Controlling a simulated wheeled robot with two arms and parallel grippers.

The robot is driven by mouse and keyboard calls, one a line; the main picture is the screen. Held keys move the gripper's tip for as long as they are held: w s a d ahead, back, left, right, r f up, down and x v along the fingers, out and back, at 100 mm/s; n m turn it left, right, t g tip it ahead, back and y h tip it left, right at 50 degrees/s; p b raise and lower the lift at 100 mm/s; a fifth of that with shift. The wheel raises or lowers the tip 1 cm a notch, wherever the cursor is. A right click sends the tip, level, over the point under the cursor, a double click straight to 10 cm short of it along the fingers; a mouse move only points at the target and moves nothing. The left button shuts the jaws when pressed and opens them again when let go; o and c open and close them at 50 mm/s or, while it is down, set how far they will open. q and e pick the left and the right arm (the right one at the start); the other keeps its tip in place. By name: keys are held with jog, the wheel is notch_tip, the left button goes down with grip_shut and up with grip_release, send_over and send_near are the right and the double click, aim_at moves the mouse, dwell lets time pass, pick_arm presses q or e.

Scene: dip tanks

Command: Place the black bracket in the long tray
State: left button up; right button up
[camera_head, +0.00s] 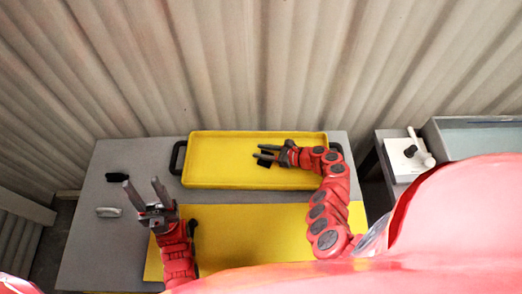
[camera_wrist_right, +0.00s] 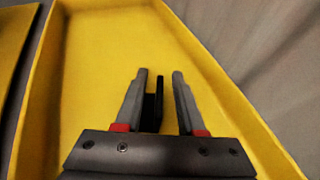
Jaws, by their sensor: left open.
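The long yellow tray (camera_head: 215,183) lies across the back of the grey table. My right gripper (camera_head: 257,151) is over the tray, its fingers pointing left. The black bracket (camera_head: 264,164) shows by these fingers, inside the tray's outline. In the right wrist view, the bracket (camera_wrist_right: 152,108) is between the spread fingers of the right gripper (camera_wrist_right: 161,75), close to the left finger, with a gap to the right one. I cannot tell whether the bracket touches the tray floor (camera_wrist_right: 95,60). My left gripper (camera_head: 142,182) is open and empty, over the table's left part.
A black object (camera_head: 117,177) and a pale object (camera_head: 109,212) lie on the table's left side. A flat yellow surface (camera_head: 255,220) is in front of the tray. A white device (camera_head: 405,158) and a water-filled tank (camera_head: 480,140) stand to the right. A corrugated wall is behind.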

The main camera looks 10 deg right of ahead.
jog(key=p+v, duration=0.3)
jog(key=v, duration=0.7)
jog(key=shift+d+r+p, duration=0.15)
jog(key=shift+r+p, duration=0.05)
jog(key=shift+p, duration=0.1)
jog(key=shift+s+d+r, duration=0.1)
jog(key=shift+s+d, duration=0.25)
